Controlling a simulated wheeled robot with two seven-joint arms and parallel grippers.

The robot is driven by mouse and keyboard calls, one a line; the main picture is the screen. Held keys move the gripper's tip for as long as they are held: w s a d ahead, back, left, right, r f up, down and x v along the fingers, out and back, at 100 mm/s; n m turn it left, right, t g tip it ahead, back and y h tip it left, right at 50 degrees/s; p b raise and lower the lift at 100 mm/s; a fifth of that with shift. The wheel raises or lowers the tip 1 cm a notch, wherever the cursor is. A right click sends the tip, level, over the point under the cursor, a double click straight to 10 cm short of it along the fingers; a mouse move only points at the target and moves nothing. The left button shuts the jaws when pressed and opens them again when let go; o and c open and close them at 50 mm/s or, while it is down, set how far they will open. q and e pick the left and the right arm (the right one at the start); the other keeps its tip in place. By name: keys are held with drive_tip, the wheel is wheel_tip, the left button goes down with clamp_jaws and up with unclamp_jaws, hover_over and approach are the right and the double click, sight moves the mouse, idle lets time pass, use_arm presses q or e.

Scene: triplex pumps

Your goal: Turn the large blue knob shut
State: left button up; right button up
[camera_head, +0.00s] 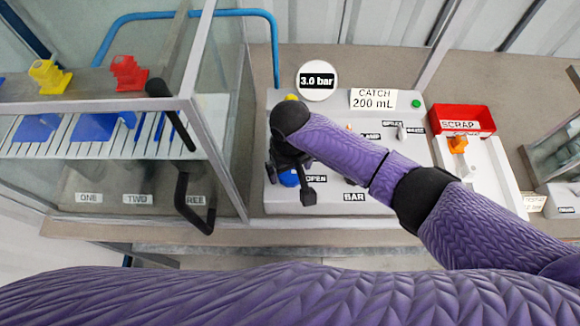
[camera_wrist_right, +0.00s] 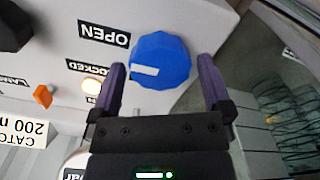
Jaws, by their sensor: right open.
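The large blue knob (camera_head: 289,178) is on the front left of the light grey panel, mostly covered by my right gripper in the head view. In the right wrist view the blue knob (camera_wrist_right: 170,52) shows whole, with a white mark pointing left. An OPEN label (camera_wrist_right: 103,33) is to its upper left and a LOCKED label (camera_wrist_right: 88,68) to its left. My right gripper (camera_wrist_right: 163,78) is open, with one purple finger on each side of the knob's near edge. Whether the fingers touch it I cannot tell. My left gripper is not in view.
A glazed cabinet frame (camera_head: 215,110) with black handles stands close left of the panel. A round gauge reading 3.0 bar (camera_head: 317,80) and a CATCH 200 mL sign (camera_head: 373,99) are behind. A red SCRAP bin (camera_head: 463,118) is at right.

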drive_tip(key=c, duration=0.9)
drive_tip(key=shift+c, duration=1.1)
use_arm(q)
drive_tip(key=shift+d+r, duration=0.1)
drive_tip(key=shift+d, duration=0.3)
